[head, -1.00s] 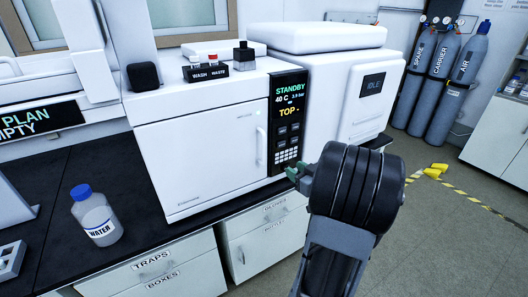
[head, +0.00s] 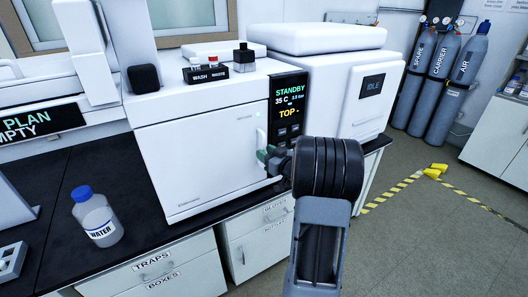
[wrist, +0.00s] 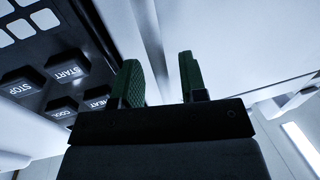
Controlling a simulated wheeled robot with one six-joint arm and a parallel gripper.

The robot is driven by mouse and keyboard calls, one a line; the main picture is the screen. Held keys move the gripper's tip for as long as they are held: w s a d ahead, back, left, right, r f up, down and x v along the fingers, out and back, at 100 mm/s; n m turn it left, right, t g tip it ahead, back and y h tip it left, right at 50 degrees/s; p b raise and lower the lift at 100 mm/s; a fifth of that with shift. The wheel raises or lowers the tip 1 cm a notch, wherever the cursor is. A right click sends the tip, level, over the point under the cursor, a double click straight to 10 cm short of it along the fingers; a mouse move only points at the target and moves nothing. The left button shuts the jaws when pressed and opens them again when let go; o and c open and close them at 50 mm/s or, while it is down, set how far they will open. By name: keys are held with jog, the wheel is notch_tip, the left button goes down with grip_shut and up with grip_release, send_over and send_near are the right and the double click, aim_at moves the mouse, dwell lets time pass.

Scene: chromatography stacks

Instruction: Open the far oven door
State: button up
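A white oven door (head: 195,160) with a vertical handle (head: 261,139) is shut on the front of the boxy instrument in the head view. My gripper (head: 265,156) is at the lower part of this handle, partly hiding it. In the wrist view its two green fingers (wrist: 160,65) stand apart, with pale surfaces and a vertical edge behind the gap. I cannot tell whether a finger touches the handle.
A control panel (head: 288,105) reading STANDBY stands right of the door. A second white instrument (head: 345,95) reading IDLE is further right. A water bottle (head: 97,216) stands on the black bench. Gas cylinders (head: 459,85) are at the back right; open floor lies before them.

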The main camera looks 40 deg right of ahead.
jog(key=shift+w+a, duration=0.1)
jog(key=shift+w, duration=0.55)
grip_shut()
